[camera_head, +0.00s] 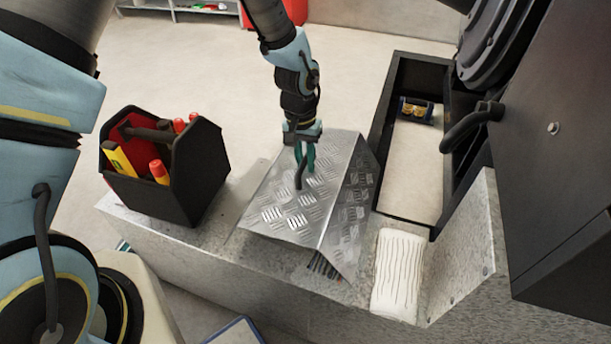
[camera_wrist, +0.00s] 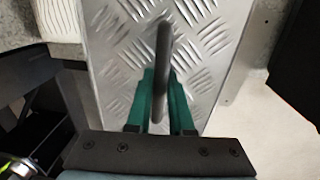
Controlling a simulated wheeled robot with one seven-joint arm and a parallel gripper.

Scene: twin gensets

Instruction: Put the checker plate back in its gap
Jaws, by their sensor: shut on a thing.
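The checker plate (camera_head: 290,205) is a bent sheet of shiny metal with a raised tread pattern and a dark bar handle (camera_head: 299,178). My gripper (camera_head: 305,165) has green fingers shut on this handle, above the upper face. In the wrist view the plate (camera_wrist: 200,50) fills the middle, and the handle (camera_wrist: 162,60) runs between the fingers (camera_wrist: 160,100). The plate lies over a grey speckled ledge (camera_head: 240,255), its folded side sloping down at the right. A dark slatted part (camera_head: 325,265) shows below its front edge. I cannot tell whether the plate touches the ledge; the gap is not clearly visible.
A black toolbox (camera_head: 200,170) with red and yellow tools stands left of the plate. A black open frame (camera_head: 385,125) and a large dark housing (camera_head: 560,150) are at the right. A white ribbed pad (camera_head: 398,275) lies at the front right. Pale floor is open behind.

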